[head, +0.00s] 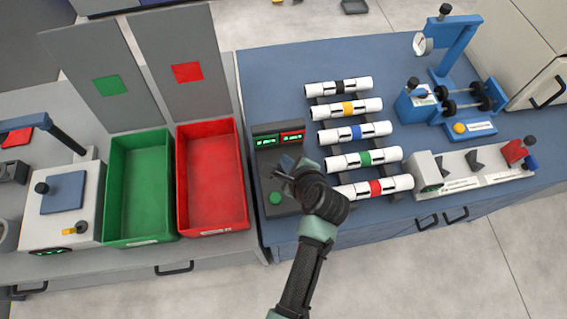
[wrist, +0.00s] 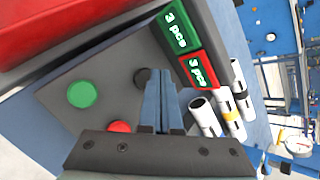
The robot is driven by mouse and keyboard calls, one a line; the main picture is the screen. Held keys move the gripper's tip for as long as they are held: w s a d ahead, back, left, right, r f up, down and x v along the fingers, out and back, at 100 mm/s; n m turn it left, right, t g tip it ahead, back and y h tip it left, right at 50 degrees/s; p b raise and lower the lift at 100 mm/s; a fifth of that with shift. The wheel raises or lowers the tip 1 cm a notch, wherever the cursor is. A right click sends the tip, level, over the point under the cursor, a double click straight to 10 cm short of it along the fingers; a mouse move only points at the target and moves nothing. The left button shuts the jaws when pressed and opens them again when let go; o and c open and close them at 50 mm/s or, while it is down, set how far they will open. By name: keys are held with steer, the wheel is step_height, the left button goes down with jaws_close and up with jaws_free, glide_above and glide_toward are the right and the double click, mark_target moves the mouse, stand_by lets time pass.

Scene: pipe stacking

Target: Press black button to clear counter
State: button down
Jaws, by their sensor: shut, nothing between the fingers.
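The counter (head: 266,165) is a dark grey box at the left end of the blue table. It has a green display (wrist: 175,29) and a red display (wrist: 199,70), both reading "3 pcs" in the wrist view. A green button (wrist: 82,94) and a red button (wrist: 119,127) show on its sloped face; the green button also shows in the head view (head: 275,198). My gripper (wrist: 160,76) is shut and empty, over the counter's face below the displays. Whether its tips touch the face, I cannot tell.
A rack of several white pipes with coloured bands (head: 345,108) lies right of the counter. A red bin (head: 241,150) and a green bin (head: 108,190) stand to its left. A blue press device (head: 450,60) and a white fixture (head: 470,182) are further right.

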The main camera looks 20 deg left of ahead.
steer(key=shift+f, duration=0.2)
steer(key=shift+f, duration=0.25)
steer(key=shift+f, duration=0.45)
stand_by(0.8)
steer(key=shift+r+p, duration=0.85)
steer(key=shift+r, duration=0.1)
step_height(320, 180, up, 5)
steer(key=p, duration=0.5)
steer(key=shift+p, duration=0.3)
stand_by(0.4)
